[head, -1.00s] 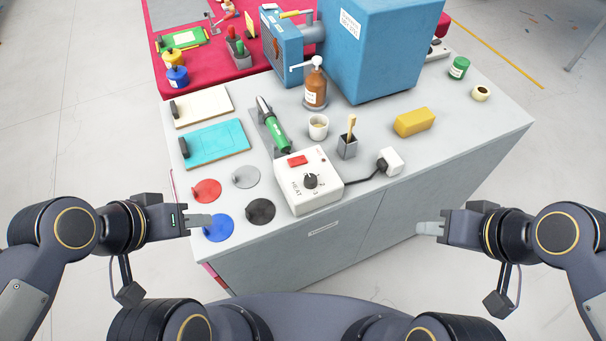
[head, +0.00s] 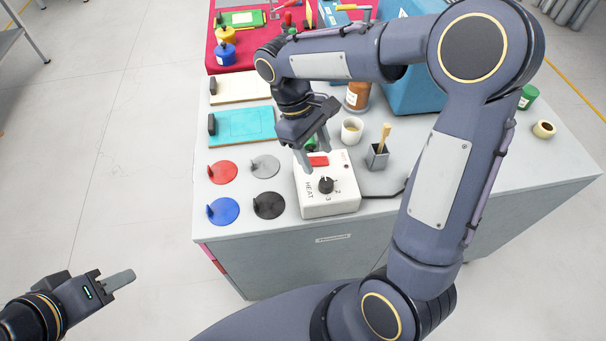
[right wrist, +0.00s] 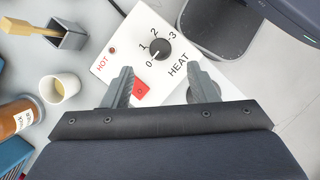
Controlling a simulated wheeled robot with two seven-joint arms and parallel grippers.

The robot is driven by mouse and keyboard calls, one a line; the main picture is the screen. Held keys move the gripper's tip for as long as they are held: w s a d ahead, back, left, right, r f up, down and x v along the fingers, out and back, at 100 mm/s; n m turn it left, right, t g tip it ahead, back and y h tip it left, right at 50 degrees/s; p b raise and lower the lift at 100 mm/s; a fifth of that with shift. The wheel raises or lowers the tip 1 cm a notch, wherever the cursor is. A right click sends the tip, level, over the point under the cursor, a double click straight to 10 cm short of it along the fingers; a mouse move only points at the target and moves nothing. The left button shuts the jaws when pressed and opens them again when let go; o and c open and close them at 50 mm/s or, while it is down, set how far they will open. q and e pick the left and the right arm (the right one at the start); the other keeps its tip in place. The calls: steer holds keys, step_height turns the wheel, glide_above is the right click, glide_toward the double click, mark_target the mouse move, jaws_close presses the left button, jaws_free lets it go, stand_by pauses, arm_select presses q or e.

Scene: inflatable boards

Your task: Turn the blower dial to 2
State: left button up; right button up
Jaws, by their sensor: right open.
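A white control box (head: 338,205) marked HEAT stands near the bench's front edge. Its black dial (head: 326,185) has the numbers 0, 1, 2 and 3 around it. In the right wrist view the dial (right wrist: 158,50) seems to have its pale mark towards 0. The red switch (head: 318,160) sits behind the dial and also shows in the right wrist view (right wrist: 141,89). My right gripper (head: 318,160) is open and empty above the box's back part, with the dial beyond its fingertips (right wrist: 163,74). My left gripper (head: 118,280) is off the bench at lower left; its jaw gap is unclear.
Red (head: 223,172), grey (head: 264,166), blue (head: 223,211) and black (head: 269,205) discs lie left of the box. A cup (head: 352,131) and a brush holder (head: 377,156) stand behind it. My right arm hides much of the right side.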

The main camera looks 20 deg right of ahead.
mark_target(326, 182)
steer(key=x, duration=0.7)
steer(key=shift+s+d+f, duration=0.1)
steer(key=shift+f, duration=0.25)
steer(key=c, duration=1)
